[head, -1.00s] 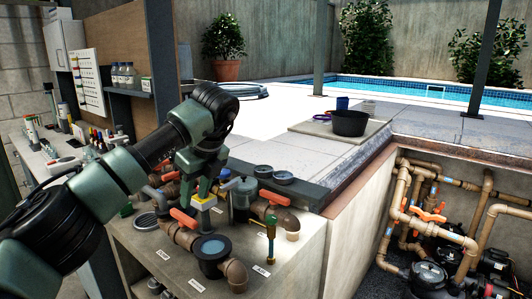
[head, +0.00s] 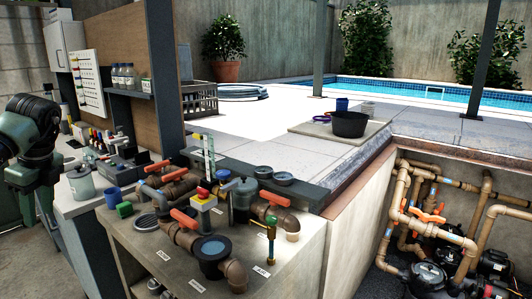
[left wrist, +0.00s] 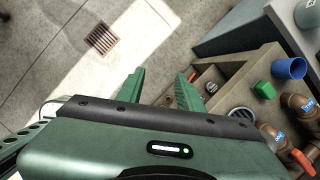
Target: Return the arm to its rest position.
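My left arm shows at the left edge of the head view. My right gripper is in neither view.
A floor drain (left wrist: 101,38) lies in open floor. The pump pit (head: 430,230) is at right.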

